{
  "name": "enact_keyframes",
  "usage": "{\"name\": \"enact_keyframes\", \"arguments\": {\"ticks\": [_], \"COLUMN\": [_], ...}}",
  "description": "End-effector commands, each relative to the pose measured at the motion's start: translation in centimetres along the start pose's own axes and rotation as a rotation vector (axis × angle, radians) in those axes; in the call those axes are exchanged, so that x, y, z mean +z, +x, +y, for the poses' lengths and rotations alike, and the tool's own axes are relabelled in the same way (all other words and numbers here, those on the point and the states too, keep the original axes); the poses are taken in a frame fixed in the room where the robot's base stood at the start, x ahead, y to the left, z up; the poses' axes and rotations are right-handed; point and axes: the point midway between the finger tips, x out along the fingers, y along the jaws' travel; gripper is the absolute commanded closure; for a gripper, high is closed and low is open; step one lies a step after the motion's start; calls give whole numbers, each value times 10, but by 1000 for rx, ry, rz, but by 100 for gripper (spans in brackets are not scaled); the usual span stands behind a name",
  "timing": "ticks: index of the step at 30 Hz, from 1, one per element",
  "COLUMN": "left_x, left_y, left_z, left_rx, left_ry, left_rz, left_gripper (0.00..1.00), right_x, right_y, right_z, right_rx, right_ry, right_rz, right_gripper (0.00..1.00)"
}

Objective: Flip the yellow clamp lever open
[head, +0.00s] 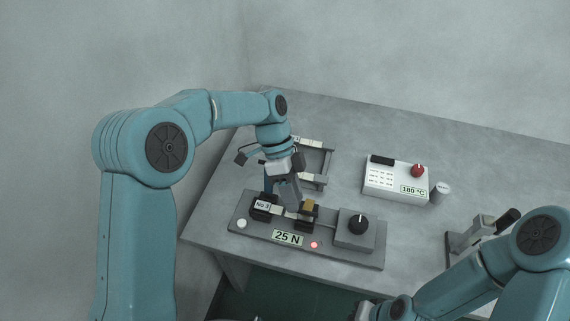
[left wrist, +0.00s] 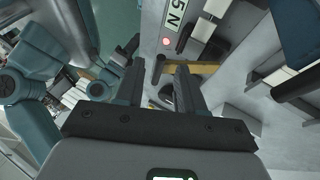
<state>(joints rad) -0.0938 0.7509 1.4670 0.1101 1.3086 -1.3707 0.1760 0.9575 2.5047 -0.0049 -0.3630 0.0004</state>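The yellow clamp lever (head: 309,205) is a small block on the grey fixture (head: 362,260), between the "No 3" label and the black knob. In the left wrist view the yellow lever (left wrist: 191,68) appears as a short bar crossing behind one fingertip. My left gripper (head: 287,200) points down over the fixture, just left of the lever. In the left wrist view its two fingers (left wrist: 157,85) are apart with nothing held between them; whether one touches the lever cannot be told. My right arm reaches in at the lower right, and its fingers cannot be made out.
The fixture carries a "25 N" display (head: 287,238), a lit red lamp (head: 314,245) and a black knob (head: 358,222). Behind it are a dark rack (head: 316,180) and a white "180 °C" box (head: 394,184). A grey lever press (head: 470,240) stands at right.

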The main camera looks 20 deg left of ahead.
Motion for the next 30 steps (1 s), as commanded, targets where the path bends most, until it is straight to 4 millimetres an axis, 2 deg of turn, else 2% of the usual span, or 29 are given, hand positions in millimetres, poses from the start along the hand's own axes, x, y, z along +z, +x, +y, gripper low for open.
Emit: {"name": "enact_keyframes", "arguments": {"ticks": [9,15,21,30], "left_x": [0,0,0,0], "left_y": [-84,-124,-142,-145], "left_z": [-1,0,0,0], "left_rx": [-6,-3,0,0], "left_ry": [0,-1,-1,-1], "left_rz": [1,0,0,0], "left_gripper": [62,62,62,62], "right_x": [0,0,0,0], "right_y": [2,-3,-7,-7], "right_z": [1,-1,-2,-2], "right_rx": [0,0,0,0], "right_ry": [0,0,0,0], "right_rz": [0,0,0,0], "right_gripper": [100,100,100,100]}}
